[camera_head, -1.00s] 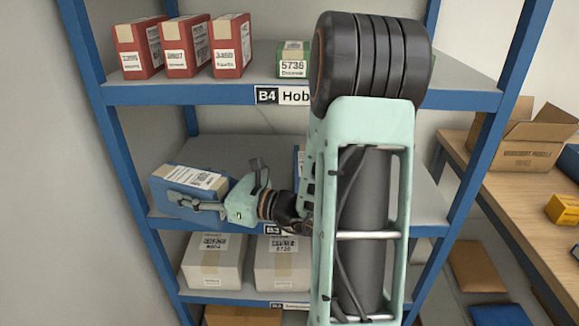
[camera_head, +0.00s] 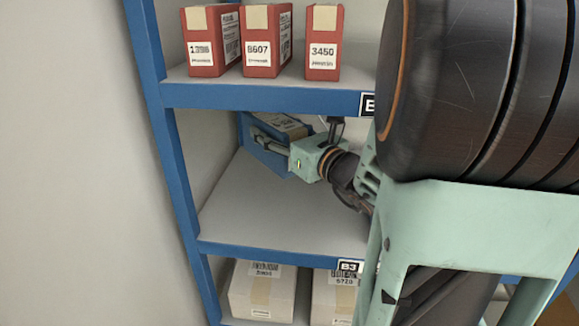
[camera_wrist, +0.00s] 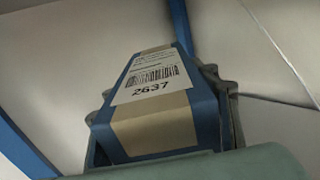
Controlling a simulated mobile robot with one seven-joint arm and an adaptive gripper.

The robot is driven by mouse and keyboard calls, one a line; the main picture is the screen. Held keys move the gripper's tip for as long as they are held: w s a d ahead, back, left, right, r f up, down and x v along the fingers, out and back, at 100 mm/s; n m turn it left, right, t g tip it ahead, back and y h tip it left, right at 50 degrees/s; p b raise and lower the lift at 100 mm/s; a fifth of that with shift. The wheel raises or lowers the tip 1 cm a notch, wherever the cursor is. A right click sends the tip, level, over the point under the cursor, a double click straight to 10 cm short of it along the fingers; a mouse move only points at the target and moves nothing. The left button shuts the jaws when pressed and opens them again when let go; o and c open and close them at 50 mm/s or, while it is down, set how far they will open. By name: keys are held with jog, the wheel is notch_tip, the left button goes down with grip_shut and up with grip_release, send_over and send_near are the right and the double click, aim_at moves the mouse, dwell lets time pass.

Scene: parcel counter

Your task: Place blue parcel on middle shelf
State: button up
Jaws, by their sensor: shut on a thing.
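The blue parcel (camera_head: 271,158) has a tan tape strip and a white label. It is inside the middle shelf bay, toward the back left. My gripper (camera_head: 270,142) is shut on it, with the arm reaching in from the right. In the wrist view the parcel (camera_wrist: 200,113) sits between the fingers, its label reading 2637. The middle shelf (camera_head: 265,215) is grey with a blue front edge, and its left and front parts are bare. I cannot tell whether the parcel touches the shelf. My arm hides the shelf's right side.
Red boxes (camera_head: 266,40) stand on the upper shelf above the bay. White boxes (camera_head: 262,290) stand on the shelf below. A blue upright (camera_head: 172,170) bounds the bay at left. The upper shelf's blue edge (camera_head: 250,97) is close above my gripper.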

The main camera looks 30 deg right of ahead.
notch_tip(320, 180, down, 10)
jog(key=b, duration=0.3)
jog(key=shift+r+b, duration=0.15)
jog(key=shift+b, duration=0.15)
jog(key=o, duration=1.7)
jog(key=shift+s, duration=0.1)
jog(key=s, duration=0.1)
jog(key=s+b, duration=0.1)
jog(key=s, duration=0.1)
jog(key=s+d, duration=0.1)
jog(key=s, duration=0.1)
jog(key=shift+s+f+b, duration=0.15)
jog(key=shift+f+b, duration=0.15)
jog(key=shift+s+d+b, duration=0.1)
jog(key=shift+s+b, duration=0.25)
jog(key=shift+b, duration=0.6)
jog(key=shift+s+d+r+b, duration=0.15)
jog(key=shift+s+b, duration=0.45)
jog(key=shift+b, duration=0.5)
